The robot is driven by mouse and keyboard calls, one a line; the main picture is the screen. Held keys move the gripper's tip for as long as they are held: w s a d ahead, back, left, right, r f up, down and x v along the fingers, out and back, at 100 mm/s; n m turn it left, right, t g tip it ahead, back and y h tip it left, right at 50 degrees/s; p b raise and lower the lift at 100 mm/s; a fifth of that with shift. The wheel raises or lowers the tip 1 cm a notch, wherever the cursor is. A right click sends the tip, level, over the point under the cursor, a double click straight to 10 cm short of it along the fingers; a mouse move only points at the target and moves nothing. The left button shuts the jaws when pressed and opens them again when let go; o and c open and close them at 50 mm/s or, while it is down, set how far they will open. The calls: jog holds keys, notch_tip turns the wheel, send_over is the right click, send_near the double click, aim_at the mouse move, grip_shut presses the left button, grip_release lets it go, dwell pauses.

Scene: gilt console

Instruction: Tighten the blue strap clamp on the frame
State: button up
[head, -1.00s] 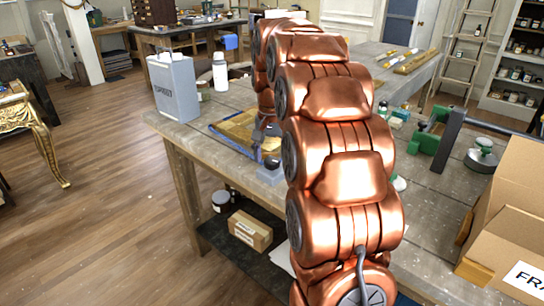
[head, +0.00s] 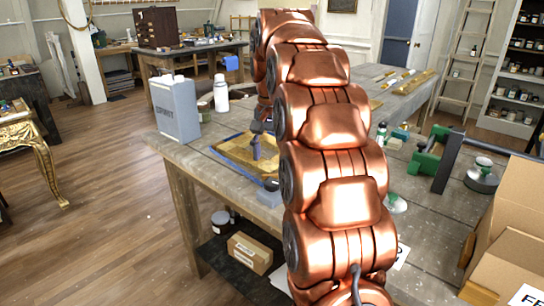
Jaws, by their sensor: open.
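The gilt frame (head: 237,151) lies flat on the workbench, partly hidden behind my copper arm. The blue strap (head: 222,157) shows as a band along the frame's outer edges. A small grey-blue block (head: 269,195) sits at the frame's near corner; it may be the clamp's body, but it is too small to tell.
A grey spirit can (head: 175,108) and a white bottle (head: 221,93) stand on the bench (head: 184,152) left of the frame. Green clamp-like tools (head: 428,158) and a cardboard box (head: 508,205) are on the right. More gold moulding (head: 413,82) lies at the far end.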

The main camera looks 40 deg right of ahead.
aim_at(272, 182)
jog(key=p, duration=0.1)
jog(key=r+n+p, duration=0.1)
jog(key=p, duration=0.1)
jog(key=shift+d+r, duration=0.2)
jog(key=shift+d, duration=0.1)
jog(key=n+p, duration=0.1)
jog(key=p, duration=0.2)
jog(key=n+p, duration=0.2)
jog(key=p, duration=0.1)
jog(key=n+p, duration=0.1)
jog(key=p, duration=0.2)
jog(key=shift+a+f+n, duration=0.25)
jog(key=shift+n, duration=0.05)
jog(key=shift+f, duration=0.35)
jog(key=shift+f+p, duration=1.2)
jog(key=shift+f, duration=2.65)
jog(key=shift+c, duration=0.3)
